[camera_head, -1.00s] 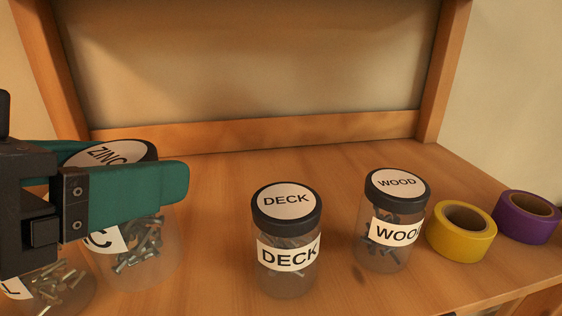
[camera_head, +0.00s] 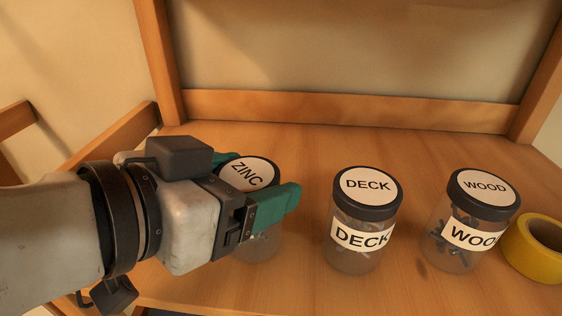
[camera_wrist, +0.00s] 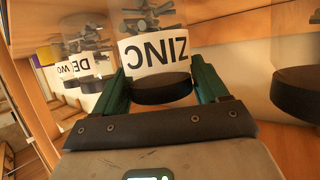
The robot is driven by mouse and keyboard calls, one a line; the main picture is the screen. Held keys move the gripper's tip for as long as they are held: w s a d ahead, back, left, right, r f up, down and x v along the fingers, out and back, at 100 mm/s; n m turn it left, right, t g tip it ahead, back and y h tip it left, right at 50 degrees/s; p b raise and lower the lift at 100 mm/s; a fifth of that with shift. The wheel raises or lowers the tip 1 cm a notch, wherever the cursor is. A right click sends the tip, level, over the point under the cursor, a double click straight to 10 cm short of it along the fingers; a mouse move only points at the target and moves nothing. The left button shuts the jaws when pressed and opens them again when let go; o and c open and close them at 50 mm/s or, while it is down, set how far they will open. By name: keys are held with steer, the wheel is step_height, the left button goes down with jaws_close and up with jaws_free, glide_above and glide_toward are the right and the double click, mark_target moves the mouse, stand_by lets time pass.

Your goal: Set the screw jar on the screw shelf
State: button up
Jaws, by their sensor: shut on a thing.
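The jar labelled ZINC (camera_head: 262,246), clear with a dark lid and screws inside, is upright at the left of the row of jars on the wooden shelf (camera_head: 300,286). My gripper (camera_head: 255,185) is shut on it, its green fingers on either side at the lid. My gripper hides much of its body. In the wrist view, the ZINC jar (camera_wrist: 157,52) appears upside down between the fingers (camera_wrist: 160,88). Its base looks level with or very close to the shelf; I cannot tell if it touches.
A DECK jar (camera_head: 362,238) stands to the right with a gap, then a WOOD jar (camera_head: 475,238) and a yellow tape roll (camera_head: 533,250). Another dark-lidded jar (camera_wrist: 298,93) shows at the right in the wrist view. A wooden rail (camera_head: 340,110) runs along the back.

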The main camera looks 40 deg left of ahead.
steer(key=shift+f, duration=0.15)
steer(key=o, duration=1.5)
steer(key=shift+c, duration=0.2)
steer(key=b+v, duration=0.3)
steer(key=v, duration=0.9)
steer(key=shift+r+b, duration=0.25)
steer(key=shift+b, duration=0.15)
